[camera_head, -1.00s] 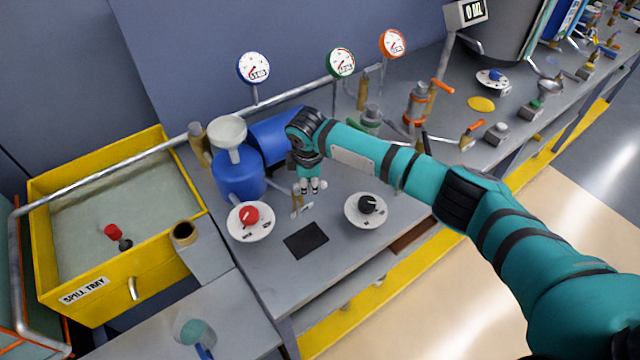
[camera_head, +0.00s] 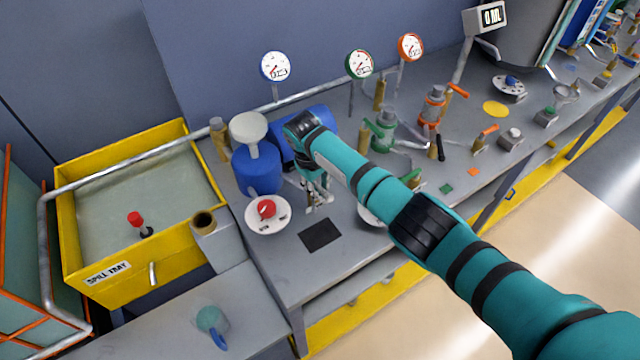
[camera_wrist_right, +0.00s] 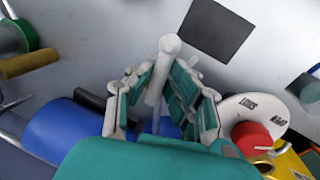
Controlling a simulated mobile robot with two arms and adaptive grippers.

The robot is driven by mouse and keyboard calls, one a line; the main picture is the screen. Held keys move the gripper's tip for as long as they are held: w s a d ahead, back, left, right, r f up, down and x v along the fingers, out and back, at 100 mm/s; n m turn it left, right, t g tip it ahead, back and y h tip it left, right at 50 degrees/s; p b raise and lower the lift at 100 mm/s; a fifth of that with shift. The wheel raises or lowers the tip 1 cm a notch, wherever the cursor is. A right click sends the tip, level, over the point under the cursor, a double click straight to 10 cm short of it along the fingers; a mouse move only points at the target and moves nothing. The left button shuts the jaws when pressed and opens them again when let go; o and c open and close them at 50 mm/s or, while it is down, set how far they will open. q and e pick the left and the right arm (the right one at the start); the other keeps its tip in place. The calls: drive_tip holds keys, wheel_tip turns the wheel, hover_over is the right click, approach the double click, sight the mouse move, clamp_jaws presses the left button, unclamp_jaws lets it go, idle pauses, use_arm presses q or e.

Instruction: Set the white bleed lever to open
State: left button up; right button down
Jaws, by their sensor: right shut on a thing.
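The white bleed lever (camera_wrist_right: 165,62) shows in the right wrist view as a pale stick with a rounded end, between the two fingers of my right gripper (camera_wrist_right: 161,88). The fingers are shut on it. In the head view my right gripper (camera_head: 318,193) points down on the bench between the red-knob dial and the black-knob dial. There the lever is small and mostly hidden by the fingers, so its exact angle cannot be told. My left gripper is in neither view.
The red-knob dial (camera_head: 268,214) is just left of the gripper; a dark square pad (camera_head: 320,235) lies in front. A blue tank (camera_head: 256,170) with a white funnel (camera_head: 249,127) stands behind left. My arm partly covers the black-knob dial (camera_head: 370,215). A yellow spill tray (camera_head: 70,235) is far left.

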drive_tip(key=shift+s+a+m, duration=0.1)
drive_tip(key=shift+a+m, duration=0.1)
drive_tip(key=shift+m, duration=0.6)
drive_tip(key=shift+r, duration=0.1)
drive_tip(key=c, duration=1.2)
unclamp_jaws()
drive_tip(key=r, duration=0.4)
drive_tip(key=a+r, duration=0.1)
drive_tip(key=r, duration=0.2)
drive_tip(key=s+a+r, duration=0.1)
drive_tip(key=r, duration=0.3)
drive_tip(key=shift+r, duration=0.35)
drive_tip(key=shift+s+a+f, duration=0.1)
drive_tip(key=shift+s, duration=0.05)
